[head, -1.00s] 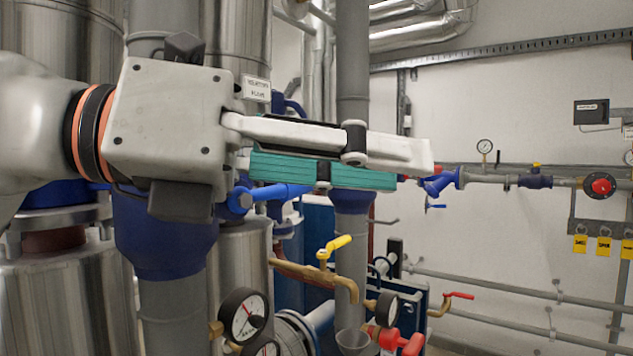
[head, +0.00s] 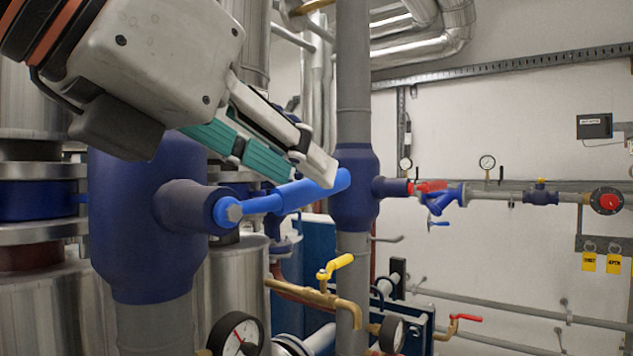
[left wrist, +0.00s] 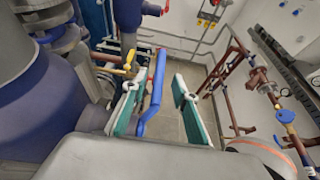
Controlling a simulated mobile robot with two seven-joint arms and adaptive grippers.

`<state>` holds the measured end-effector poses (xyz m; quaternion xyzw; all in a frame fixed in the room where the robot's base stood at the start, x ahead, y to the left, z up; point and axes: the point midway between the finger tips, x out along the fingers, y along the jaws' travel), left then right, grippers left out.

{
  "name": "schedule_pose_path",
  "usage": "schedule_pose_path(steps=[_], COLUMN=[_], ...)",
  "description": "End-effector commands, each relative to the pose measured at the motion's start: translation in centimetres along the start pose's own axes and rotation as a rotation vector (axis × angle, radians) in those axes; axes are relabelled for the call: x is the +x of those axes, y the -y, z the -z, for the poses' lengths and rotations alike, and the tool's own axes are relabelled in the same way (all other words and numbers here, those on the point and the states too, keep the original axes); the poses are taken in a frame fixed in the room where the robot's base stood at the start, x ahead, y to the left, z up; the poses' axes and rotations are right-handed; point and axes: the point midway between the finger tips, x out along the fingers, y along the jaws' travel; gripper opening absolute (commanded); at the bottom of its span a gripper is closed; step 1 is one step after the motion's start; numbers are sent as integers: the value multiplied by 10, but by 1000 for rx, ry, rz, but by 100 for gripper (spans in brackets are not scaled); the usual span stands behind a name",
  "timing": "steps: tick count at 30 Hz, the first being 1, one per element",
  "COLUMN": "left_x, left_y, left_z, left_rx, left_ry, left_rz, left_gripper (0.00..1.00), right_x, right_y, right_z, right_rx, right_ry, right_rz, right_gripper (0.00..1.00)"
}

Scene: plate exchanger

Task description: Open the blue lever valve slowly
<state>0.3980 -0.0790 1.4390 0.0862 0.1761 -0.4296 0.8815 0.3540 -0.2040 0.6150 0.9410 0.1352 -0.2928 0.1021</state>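The blue lever valve has a bright blue lever (head: 285,197) that reaches right and slightly up from a hub on the dark blue valve body (head: 125,225). My left gripper (head: 308,164) comes in from the upper left, tilted down to the right, with its white and teal fingers at the lever's upper side. In the left wrist view the fingers (left wrist: 158,105) are spread apart, and the blue lever (left wrist: 157,80) shows between them, nearer the left finger. Whether a finger touches the lever cannot be told. My right gripper is not in view.
A grey vertical pipe (head: 353,90) with a blue section (head: 354,200) stands just beyond the lever's end. Below are a yellow-handled tap (head: 336,266) and a pressure gauge (head: 238,334). A red-handled tap (head: 464,318) is at the lower right.

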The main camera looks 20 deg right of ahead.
Motion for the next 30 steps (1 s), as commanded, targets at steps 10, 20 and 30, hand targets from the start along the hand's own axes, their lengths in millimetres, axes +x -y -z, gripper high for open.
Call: schedule_pose_path(steps=[10, 20, 30], left_x=[46, 52, 52], left_y=[0, 0, 0], left_z=[-1, 0, 0], left_rx=[-2, -1, -1], left_ry=[0, 1, 2], left_rz=[2, 2, 1], left_gripper=[28, 28, 0], right_x=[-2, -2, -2], right_y=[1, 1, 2], right_z=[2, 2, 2], right_rx=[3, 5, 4], right_ry=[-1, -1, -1], right_rz=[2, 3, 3], right_gripper=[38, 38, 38])
